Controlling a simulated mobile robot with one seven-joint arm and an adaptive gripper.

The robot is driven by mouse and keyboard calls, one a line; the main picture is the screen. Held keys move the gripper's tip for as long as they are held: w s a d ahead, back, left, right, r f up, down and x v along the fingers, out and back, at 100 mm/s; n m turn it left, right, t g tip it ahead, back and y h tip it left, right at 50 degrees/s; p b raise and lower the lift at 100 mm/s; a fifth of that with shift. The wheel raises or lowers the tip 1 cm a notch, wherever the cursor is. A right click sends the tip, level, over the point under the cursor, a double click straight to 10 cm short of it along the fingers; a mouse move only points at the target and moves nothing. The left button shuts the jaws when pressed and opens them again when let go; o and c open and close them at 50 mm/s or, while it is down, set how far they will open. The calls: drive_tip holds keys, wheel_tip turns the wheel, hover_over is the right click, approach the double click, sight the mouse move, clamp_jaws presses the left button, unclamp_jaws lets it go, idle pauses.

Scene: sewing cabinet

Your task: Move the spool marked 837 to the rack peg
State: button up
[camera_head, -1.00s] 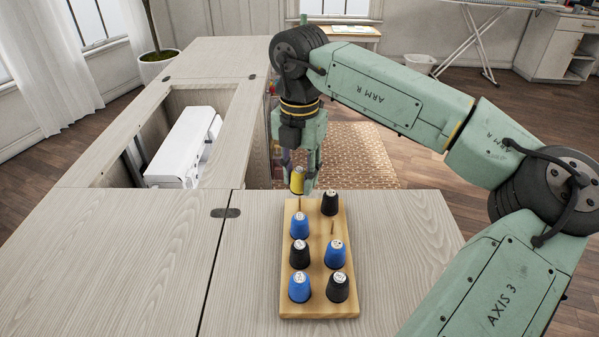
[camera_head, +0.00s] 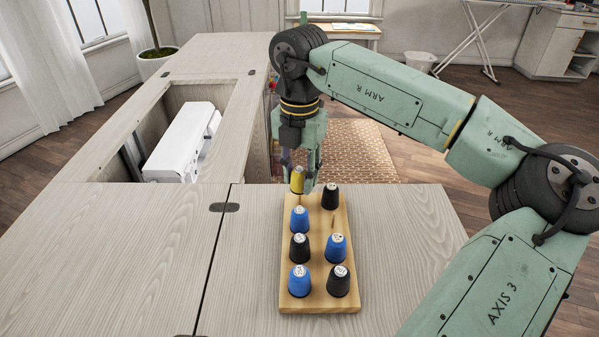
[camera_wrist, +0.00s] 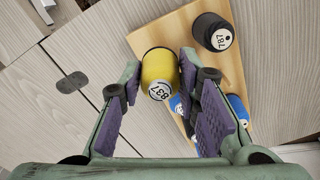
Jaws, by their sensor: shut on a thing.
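The yellow spool marked 837 (camera_head: 297,181) is upright at the far left corner of the wooden rack (camera_head: 317,290). In the wrist view its label (camera_wrist: 160,90) faces the camera. My gripper (camera_head: 306,180) is shut on it, with one purple-padded finger on each side. The spool's lower end is at the level of the rack; I cannot tell whether it is seated on a peg there. A bare peg (camera_head: 333,221) stands in the right column, between a black spool (camera_head: 330,197) and a blue spool (camera_head: 335,247).
The other rack places hold blue and black spools, including a blue one (camera_head: 299,219) just in front of the yellow one. The black spool marked 787 (camera_wrist: 213,33) is close beside my gripper. The cabinet top (camera_head: 130,245) left of the rack is clear. A white machine (camera_head: 182,143) sits in the opening.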

drive_tip(key=shift+f+b, duration=0.95)
drive_tip(key=shift+f, duration=0.35)
drive_tip(key=o, duration=0.9)
drive_tip(key=shift+r, duration=0.1)
wheel_tip(320, 180, up, 12)
drive_tip(key=shift+f, duration=0.1)
